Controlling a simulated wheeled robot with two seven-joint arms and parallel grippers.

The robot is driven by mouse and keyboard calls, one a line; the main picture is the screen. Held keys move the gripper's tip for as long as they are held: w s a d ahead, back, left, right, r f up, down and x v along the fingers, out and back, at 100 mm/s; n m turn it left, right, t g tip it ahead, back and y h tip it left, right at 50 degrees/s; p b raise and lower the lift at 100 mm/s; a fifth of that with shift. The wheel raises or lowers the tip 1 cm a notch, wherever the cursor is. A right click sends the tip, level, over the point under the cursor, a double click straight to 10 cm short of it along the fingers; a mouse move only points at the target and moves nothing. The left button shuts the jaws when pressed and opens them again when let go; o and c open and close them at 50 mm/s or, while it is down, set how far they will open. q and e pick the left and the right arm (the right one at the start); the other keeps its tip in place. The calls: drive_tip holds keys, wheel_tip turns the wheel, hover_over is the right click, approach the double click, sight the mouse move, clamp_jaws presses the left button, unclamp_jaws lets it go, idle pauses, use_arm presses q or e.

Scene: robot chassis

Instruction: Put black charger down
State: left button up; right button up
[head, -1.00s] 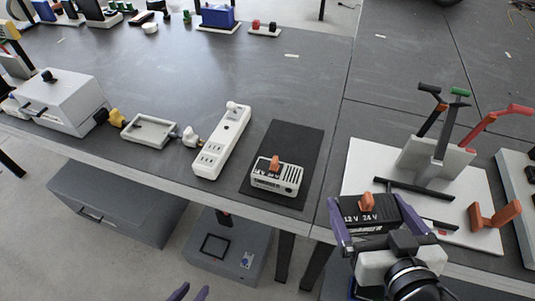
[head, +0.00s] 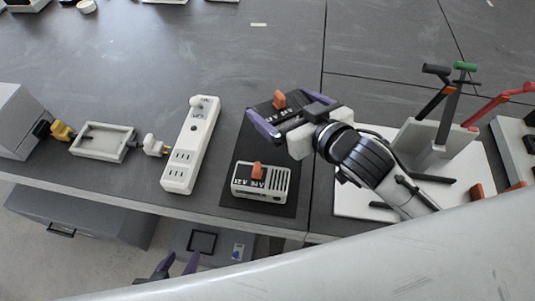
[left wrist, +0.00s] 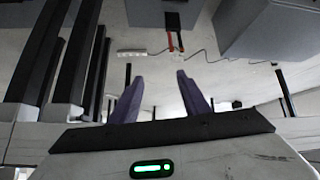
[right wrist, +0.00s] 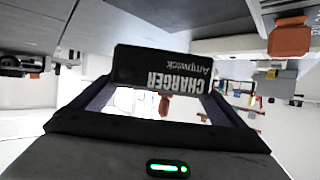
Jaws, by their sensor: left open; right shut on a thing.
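The black charger (head: 266,107) with an orange knob is between the purple fingers of my right gripper (head: 284,112), over the far part of a black mat (head: 252,143). I cannot tell if it touches the mat. The right wrist view shows its black face with "CHARGER" lettering (right wrist: 160,70) between the fingers. A white charger (head: 262,182) with an orange knob sits on the near part of the mat. My left gripper (head: 177,264) is below the table's front edge; its fingers stand apart and empty in the left wrist view (left wrist: 160,98).
A white power strip (head: 190,145) lies left of the mat, with a plug and a grey tray (head: 103,142) beyond it. A white base with a grey stand and colored handles (head: 440,140) is at the right. The table behind the mat is clear.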

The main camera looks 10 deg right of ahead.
drive_tip(key=w+a+r+n, duration=0.1)
drive_tip(key=w+r, duration=0.1)
drive_tip(key=w, duration=0.2)
drive_tip(key=shift+y, duration=0.4)
wheel_tip(320, 180, down, 10)
drive_tip(key=shift+a+f+b, duration=0.1)
drive_tip(key=shift+a+b, duration=0.05)
drive_tip(key=shift+b, duration=0.55)
drive_tip(key=o, duration=1)
drive_tip(key=shift+f, duration=0.2)
drive_tip(key=shift+o, duration=0.5)
drive_tip(key=shift+r, duration=0.1)
drive_tip(key=shift+s+r, duration=0.1)
drive_tip(key=shift+s, duration=0.05)
drive_tip(key=v, duration=1.1)
drive_tip(key=shift+s+d+r, duration=0.25)
